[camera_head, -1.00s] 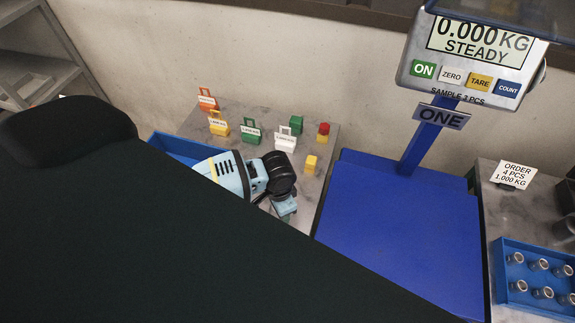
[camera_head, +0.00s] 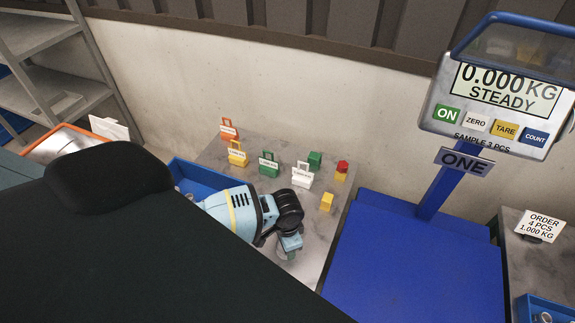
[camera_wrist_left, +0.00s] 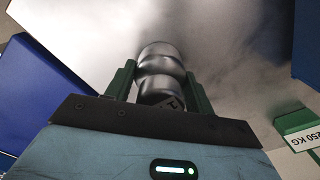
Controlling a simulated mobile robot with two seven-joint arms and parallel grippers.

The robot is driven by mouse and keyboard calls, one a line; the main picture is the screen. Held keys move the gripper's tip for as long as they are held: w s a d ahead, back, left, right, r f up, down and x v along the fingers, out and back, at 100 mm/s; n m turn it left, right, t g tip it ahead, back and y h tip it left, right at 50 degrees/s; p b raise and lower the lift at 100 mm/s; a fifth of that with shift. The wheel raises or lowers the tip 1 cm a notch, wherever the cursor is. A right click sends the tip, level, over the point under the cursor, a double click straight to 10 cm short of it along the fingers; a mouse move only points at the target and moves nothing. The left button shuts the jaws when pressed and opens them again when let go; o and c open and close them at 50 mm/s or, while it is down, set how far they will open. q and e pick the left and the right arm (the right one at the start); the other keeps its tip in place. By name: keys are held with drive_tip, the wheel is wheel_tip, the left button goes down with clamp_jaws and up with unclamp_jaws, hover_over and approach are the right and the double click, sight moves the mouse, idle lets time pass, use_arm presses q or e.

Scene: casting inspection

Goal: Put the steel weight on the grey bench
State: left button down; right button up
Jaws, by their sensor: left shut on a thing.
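My left gripper (camera_head: 290,246) is over the front part of the grey bench (camera_head: 255,151). In the left wrist view, its green fingers (camera_wrist_left: 160,78) are shut on the shiny, rounded steel weight (camera_wrist_left: 160,56), one on each side. The bench surface (camera_wrist_left: 235,45) lies behind the weight. I cannot tell whether the weight touches the bench. In the head view the wrist and fingers hide most of the weight. My right gripper is not in view.
Orange, yellow, green and white (camera_head: 303,175) tagged weights stand farther back on the bench, with small green, red and yellow blocks (camera_head: 327,202) beside them. A blue bin (camera_head: 208,177) is at left. The blue scale platform (camera_head: 410,265) is at right, its display (camera_head: 508,88) reading 0.000 KG.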

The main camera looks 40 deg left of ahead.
use_arm(q)
drive_tip(key=shift+w+r, duration=0.15)
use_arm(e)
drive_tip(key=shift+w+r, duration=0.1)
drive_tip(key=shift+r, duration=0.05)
use_arm(q)
drive_tip(key=c, duration=0.6)
unclamp_jaws()
drive_tip(key=shift+f, duration=0.2)
drive_tip(key=shift+o, duration=0.2)
wheel_tip(320, 180, up, 11)
drive_tip(key=shift+r+p, duration=0.1)
drive_tip(key=shift+p, duration=1)
drive_tip(key=shift+r, duration=0.55)
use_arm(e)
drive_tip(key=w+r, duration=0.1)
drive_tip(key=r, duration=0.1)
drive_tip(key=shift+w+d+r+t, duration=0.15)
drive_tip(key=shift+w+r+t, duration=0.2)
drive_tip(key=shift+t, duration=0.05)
